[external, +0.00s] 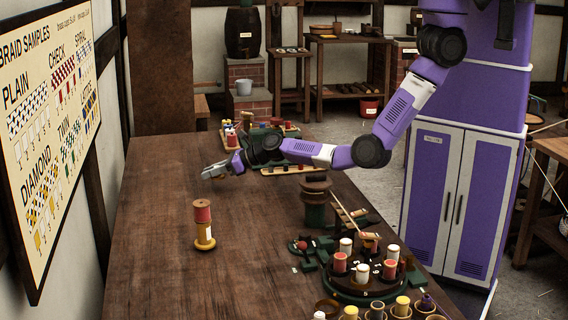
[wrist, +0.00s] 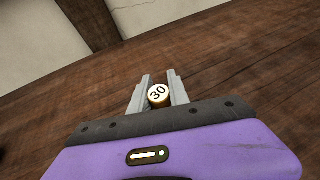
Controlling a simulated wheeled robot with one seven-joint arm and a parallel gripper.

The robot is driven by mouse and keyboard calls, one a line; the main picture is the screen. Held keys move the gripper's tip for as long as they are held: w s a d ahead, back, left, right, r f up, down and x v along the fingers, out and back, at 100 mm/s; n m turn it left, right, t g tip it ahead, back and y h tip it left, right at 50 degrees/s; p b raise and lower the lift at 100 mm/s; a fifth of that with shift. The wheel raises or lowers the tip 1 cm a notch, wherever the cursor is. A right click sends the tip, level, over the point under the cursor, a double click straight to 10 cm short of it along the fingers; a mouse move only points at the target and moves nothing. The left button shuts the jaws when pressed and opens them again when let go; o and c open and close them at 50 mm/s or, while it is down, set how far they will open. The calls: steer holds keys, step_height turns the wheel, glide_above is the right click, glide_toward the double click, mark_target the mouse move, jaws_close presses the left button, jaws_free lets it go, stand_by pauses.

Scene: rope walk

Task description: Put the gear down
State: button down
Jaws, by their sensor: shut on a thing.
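My gripper (external: 212,172) is held out over the left-hand part of the brown table (external: 160,240) in the external view. In the wrist view my gripper (wrist: 158,90) is shut on a small round piece, which I take as the gear (wrist: 158,94). It has a cream face marked "30" and a brownish rim. No teeth can be made out. The gear is too small to tell in the external view. Bare tabletop lies beyond the fingers in the wrist view, and I cannot tell the exact height above it.
A red spool stacked on a yellow one (external: 204,225) stands on the table nearer the camera. A round dark stand with several spools (external: 364,283) is at front right. A green post (external: 316,207) stands near the right edge. Trays of spools (external: 262,135) lie behind. The table's left half is mostly clear.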

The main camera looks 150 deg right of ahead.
mark_target(212, 189)
steer(key=shift+f+b, duration=0.55)
steer(key=shift+f, duration=1.4)
steer(key=shift+f, duration=0.15)
steer(key=c, duration=1.3)
jaws_free()
steer(key=shift+o, duration=0.2)
